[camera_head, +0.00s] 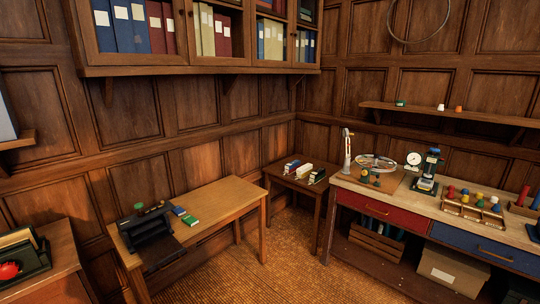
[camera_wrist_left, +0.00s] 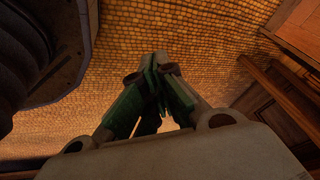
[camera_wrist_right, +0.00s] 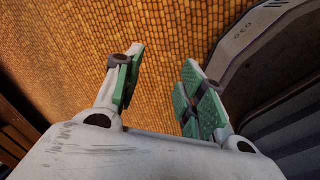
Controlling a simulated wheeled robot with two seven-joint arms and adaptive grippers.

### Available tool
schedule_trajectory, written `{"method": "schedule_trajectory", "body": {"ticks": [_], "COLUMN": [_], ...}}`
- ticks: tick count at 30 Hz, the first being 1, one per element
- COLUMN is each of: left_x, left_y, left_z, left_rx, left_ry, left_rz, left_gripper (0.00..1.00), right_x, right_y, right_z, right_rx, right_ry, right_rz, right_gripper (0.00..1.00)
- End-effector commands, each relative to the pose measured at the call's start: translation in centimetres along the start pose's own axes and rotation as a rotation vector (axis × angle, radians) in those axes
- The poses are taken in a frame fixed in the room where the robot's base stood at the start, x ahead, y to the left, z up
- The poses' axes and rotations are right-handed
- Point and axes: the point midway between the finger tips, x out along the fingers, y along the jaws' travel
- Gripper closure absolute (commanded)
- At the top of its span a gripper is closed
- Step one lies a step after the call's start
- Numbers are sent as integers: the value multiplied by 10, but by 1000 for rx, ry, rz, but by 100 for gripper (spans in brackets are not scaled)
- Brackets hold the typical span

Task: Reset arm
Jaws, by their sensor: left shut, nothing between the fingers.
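My left gripper (camera_wrist_left: 158,62) shows in the left wrist view with its green-padded fingers together at the tips and nothing between them. It is over the woven floor (camera_wrist_left: 205,30). My right gripper (camera_wrist_right: 162,65) shows in the right wrist view with its green-padded fingers apart. It is empty, with the floor behind it. Neither gripper nor arm shows in the head view.
A wooden table (camera_head: 235,194) with a black machine (camera_head: 148,238) stands at the left centre. A small corner table (camera_head: 318,188) holds several items. A workbench (camera_head: 450,210) with drawers runs along the right. The floor (camera_head: 285,262) between them is clear.

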Motion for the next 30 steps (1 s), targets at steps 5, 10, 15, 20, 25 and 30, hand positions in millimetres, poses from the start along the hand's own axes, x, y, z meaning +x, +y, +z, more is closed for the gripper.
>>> {"method": "schedule_trajectory", "body": {"ticks": [5, 10, 15, 20, 25, 30], "left_x": [0, 0, 0, 3, 5, 3], "left_y": [-1, 0, 0, 6, 30, 61], "left_z": [0, 0, 2, 36, 94, 144], "left_rx": [0, 0, -1, -11, -25, -36], "left_ry": [0, 0, 3, -46, -133, -216], "left_rz": [-1, -1, 2, 13, 42, 77], "left_gripper": [100, 100, 100, 100, 100, 100], "right_x": [0, 0, 0, 0, 0, -1], "right_y": [1, 1, 0, -2, -32, -81], "right_z": [0, 0, 0, -2, -9, -15], "right_rx": [0, 0, 22, 40, 67, 89], "right_ry": [-1, 0, 1, 4, 12, 17], "right_rz": [1, 1, 0, -3, -34, -85], "right_gripper": [60, 60, 60, 60, 60, 60]}}
